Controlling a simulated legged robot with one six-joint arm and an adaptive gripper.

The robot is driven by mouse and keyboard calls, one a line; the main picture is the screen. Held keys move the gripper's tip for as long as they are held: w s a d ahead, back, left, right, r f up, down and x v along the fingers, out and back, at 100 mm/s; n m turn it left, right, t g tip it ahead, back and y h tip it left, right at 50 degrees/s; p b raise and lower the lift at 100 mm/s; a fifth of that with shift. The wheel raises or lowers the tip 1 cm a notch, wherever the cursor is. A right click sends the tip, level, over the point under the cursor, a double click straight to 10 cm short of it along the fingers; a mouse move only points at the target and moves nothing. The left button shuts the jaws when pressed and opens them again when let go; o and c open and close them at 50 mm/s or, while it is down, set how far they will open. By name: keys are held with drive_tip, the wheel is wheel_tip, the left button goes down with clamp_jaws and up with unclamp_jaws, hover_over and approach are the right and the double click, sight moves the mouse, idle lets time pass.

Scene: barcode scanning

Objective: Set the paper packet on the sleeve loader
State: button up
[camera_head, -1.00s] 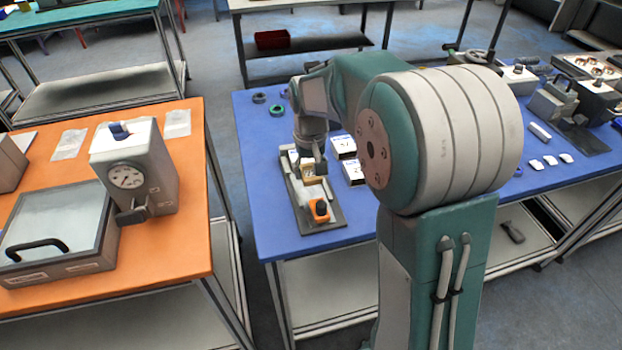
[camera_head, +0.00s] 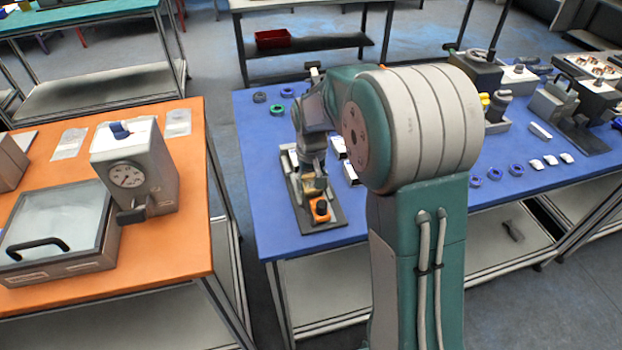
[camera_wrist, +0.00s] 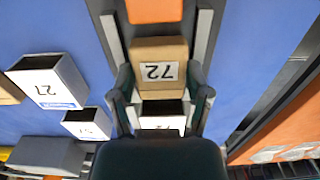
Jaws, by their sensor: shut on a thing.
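The paper packet (camera_wrist: 160,52) is a tan block with a white label reading 72, upside down in the wrist view. My gripper (camera_wrist: 161,84) is shut on it, one finger at each side. In the head view my gripper (camera_head: 312,182) is over the sleeve loader (camera_head: 332,214), a dark base plate with light rails and an orange block (camera_head: 320,209). The packet lies between the rails (camera_wrist: 204,35), lined up with the orange block (camera_wrist: 154,9). A white open sleeve (camera_wrist: 162,122) marked 72 is behind it. Whether the packet touches the loader is unclear.
White open boxes, one marked 27 (camera_wrist: 50,84) and a smaller one (camera_wrist: 87,123), stand beside the loader on the blue table (camera_head: 258,165). The orange table (camera_head: 190,240) with a gauge device (camera_head: 135,175) is to the left, across a gap.

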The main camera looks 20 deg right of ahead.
sight(311, 182)
drive_tip(key=shift+f, duration=0.2)
drive_tip(key=o, duration=1.3)
wheel_tip(311, 182, up, 12)
drive_tip(key=s+r+t, duration=0.1)
drive_tip(key=s+r, duration=0.4)
drive_tip(key=s, duration=0.1)
drive_tip(key=s+t, duration=0.4)
drive_tip(key=s, duration=1.5)
drive_tip(key=shift+f+t, duration=0.3)
drive_tip(key=shift+f, duration=0.05)
